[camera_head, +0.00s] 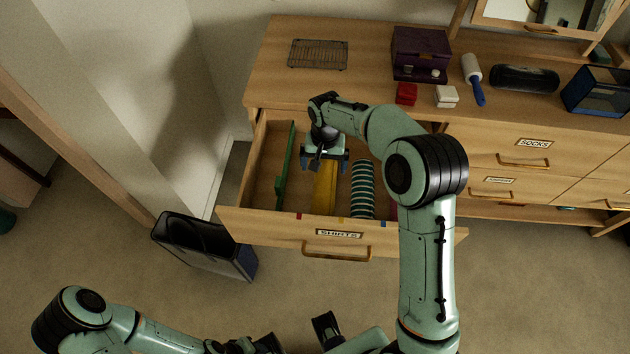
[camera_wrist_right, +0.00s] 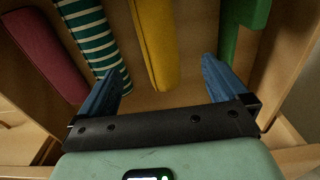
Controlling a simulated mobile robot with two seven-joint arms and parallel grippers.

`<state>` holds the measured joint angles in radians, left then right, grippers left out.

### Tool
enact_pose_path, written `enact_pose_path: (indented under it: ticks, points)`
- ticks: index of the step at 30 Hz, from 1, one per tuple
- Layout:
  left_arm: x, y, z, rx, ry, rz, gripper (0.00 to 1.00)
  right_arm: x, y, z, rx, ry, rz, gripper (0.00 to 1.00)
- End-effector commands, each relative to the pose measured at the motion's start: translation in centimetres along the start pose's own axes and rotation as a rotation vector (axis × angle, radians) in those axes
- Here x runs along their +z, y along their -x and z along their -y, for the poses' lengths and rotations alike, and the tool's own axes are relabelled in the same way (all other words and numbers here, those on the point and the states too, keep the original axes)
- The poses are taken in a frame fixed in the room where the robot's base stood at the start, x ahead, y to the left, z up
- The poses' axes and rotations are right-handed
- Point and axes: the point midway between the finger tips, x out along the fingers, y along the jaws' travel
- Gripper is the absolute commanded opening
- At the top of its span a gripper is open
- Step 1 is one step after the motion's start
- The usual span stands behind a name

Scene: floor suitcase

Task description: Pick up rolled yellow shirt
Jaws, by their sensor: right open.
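In the right wrist view the yellow shirt (camera_wrist_right: 153,40) lies ahead of and between the two blue fingers. My right gripper (camera_head: 324,166) is open and empty, over the drawer at the back end of the yellow shirt; it also shows in the right wrist view (camera_wrist_right: 160,80). My left arm is at the bottom left of the head view; its gripper's jaws cannot be made out clearly.
A green-striped roll (camera_head: 362,190) lies right of the yellow shirt, and a dark red roll (camera_wrist_right: 45,52) lies beyond it. A green piece (camera_head: 285,165) stands to the left. A dark open bin or suitcase (camera_head: 205,243) stands on the floor. The dresser top holds a purple box (camera_head: 420,52).

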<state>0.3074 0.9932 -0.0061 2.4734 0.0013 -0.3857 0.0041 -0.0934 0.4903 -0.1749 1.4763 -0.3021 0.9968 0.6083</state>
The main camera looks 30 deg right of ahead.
Motion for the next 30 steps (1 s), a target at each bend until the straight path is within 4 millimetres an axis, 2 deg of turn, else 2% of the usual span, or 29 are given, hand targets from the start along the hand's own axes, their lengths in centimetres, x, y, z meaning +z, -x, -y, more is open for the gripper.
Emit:
enact_pose_path:
  ticks: [1, 3, 7, 15, 23, 30]
  points:
    - [0.1, -0.8, 0.3, -0.001, 0.001, 0.003, 0.43, 0.1, -0.9, -0.1, 0.000, 0.000, 0.001, 1.00]
    - [0.0, -1.1, 0.4, -0.001, 0.001, 0.003, 0.43, 0.2, -1.5, -0.1, 0.001, 0.001, 0.003, 1.00]
    - [0.0, -1.2, 0.4, -0.001, 0.001, 0.002, 0.43, 0.2, -3.2, -0.1, 0.003, 0.001, 0.005, 1.00]
    - [0.0, -1.4, 0.5, -0.001, 0.001, 0.003, 0.43, 0.1, -8.1, -0.1, 0.002, 0.002, 0.005, 1.00]
    - [0.0, -1.5, 0.6, -0.001, 0.001, 0.003, 0.43, -0.1, -10.0, -0.3, 0.002, 0.001, 0.004, 1.00]
    - [0.0, -1.6, 0.6, -0.001, 0.001, 0.003, 0.43, -0.6, -13.5, -0.6, 0.002, 0.001, 0.005, 1.00]
